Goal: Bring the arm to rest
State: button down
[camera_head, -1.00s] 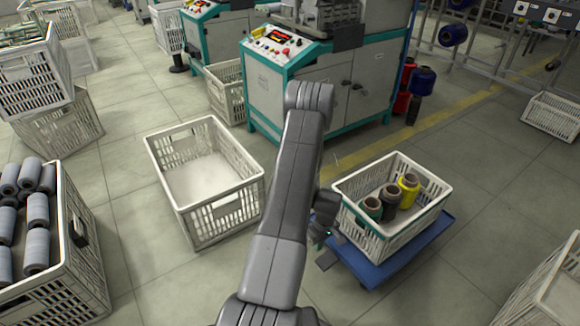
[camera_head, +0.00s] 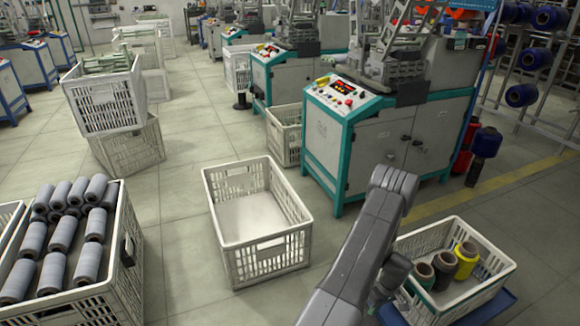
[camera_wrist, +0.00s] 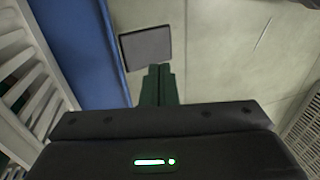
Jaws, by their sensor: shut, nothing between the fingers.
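My arm reaches up from the bottom of the head view, its elbow high and its forearm folded down behind it. My gripper shows in the wrist view (camera_wrist: 158,84), its dark green fingers together and empty. In the head view the gripper is mostly hidden behind the arm, close to the left side of that crate (camera_head: 470,225).
The crate on the cart holds a green, a brown and a yellow spool (camera_head: 466,259). An empty white crate (camera_head: 262,245) stands left of my arm. A crate of grey bobbins (camera_head: 130,255) is at the far left. A winding machine (camera_head: 350,150) stands behind.

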jog(key=shift+v, duration=1.25)
